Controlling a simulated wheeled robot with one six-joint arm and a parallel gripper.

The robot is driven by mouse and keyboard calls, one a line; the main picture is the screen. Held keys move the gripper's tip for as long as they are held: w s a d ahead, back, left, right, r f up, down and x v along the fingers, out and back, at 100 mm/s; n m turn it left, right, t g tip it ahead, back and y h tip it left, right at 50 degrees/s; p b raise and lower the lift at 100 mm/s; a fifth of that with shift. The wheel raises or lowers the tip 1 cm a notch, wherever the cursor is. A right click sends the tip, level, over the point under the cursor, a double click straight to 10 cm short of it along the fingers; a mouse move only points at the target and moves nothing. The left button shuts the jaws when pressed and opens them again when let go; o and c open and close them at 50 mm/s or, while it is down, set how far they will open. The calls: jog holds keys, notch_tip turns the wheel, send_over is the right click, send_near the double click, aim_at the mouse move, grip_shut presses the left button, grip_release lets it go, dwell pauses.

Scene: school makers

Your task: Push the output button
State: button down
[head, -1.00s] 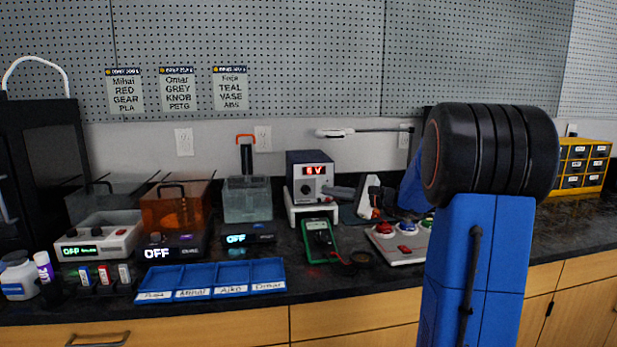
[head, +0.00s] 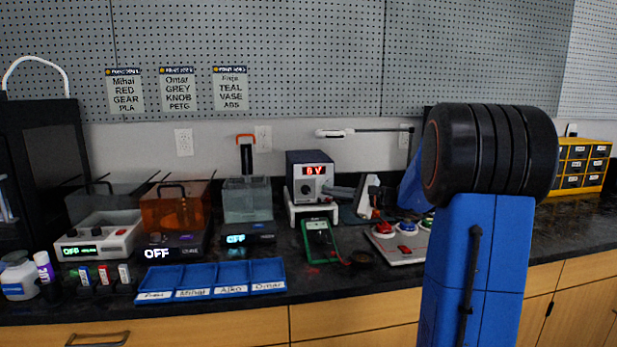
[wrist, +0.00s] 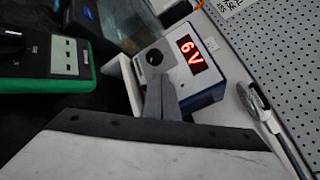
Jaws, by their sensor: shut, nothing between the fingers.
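The power supply (head: 309,170) is a dark blue box with a light front and a lit red display, standing on a white stand at the back of the bench. In the wrist view its display (wrist: 191,54) reads 6 V, and a dark round knob (wrist: 154,57) sits beside it. My gripper (head: 328,191) is shut and empty, with its grey fingers pointing left at the lower front of the supply. In the wrist view the fingertips (wrist: 160,82) overlap the front panel near the knob. I cannot tell whether they touch it. No output button can be made out; the fingers cover part of the panel.
A green multimeter (head: 320,239) lies in front of the supply. A panel with coloured buttons (head: 400,240) is to its right, and a blue tray (head: 212,277) is at front left. A clear tank (head: 247,199) stands left of the supply. A lamp arm (head: 370,131) extends above.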

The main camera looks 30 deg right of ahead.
jog(key=shift+w, duration=0.1)
jog(key=shift+w+d, duration=0.1)
jog(key=shift+w, duration=0.2)
jog(key=shift+w, duration=0.15)
dwell(0.4)
jog(key=shift+s, duration=0.65)
jog(key=s+a, duration=0.2)
jog(key=s, duration=0.3)
jog(key=shift+s, duration=0.35)
jog(key=shift+d, duration=0.1)
dwell(0.6)
